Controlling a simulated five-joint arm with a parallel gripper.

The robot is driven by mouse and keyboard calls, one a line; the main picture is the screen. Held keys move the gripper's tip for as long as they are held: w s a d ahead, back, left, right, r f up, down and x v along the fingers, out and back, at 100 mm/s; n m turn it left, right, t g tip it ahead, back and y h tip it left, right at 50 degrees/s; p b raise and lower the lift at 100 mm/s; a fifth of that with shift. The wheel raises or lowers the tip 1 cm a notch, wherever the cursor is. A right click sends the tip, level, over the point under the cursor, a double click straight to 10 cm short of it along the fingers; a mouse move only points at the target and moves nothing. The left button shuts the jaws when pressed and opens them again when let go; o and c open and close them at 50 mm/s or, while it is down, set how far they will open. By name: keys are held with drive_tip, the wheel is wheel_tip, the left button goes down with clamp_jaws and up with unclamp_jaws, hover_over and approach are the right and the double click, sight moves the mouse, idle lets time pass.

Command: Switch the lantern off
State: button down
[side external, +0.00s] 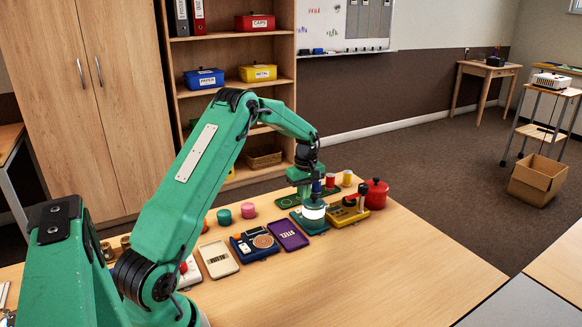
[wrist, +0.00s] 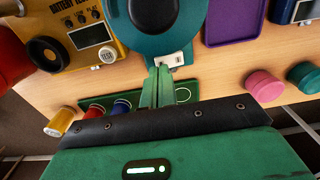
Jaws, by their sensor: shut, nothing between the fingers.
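The teal lantern (side external: 313,224) stands on the table beside the yellow tester, its pale band (side external: 313,212) looking bright white. In the wrist view the lantern (wrist: 140,42) is at the top centre, cut off by the frame edge. A small white switch (wrist: 177,59) sits on its near side. My gripper (wrist: 162,70) is shut and empty, with its fingertips right at the switch. I cannot tell whether they touch it. In the side view my gripper is above and behind the lantern, its fingertips hard to make out.
A yellow battery tester (wrist: 83,56) stands close on one side of the lantern, and a purple tray (side external: 289,235) on the other. A green board (wrist: 190,94) with several small cylinders lies nearby. A red pot (side external: 376,194) is beyond the tester. The table's front right is clear.

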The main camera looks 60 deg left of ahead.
drive_tip(key=shift+f, duration=0.95)
idle(1.3)
drive_tip(key=shift+r, duration=3.5)
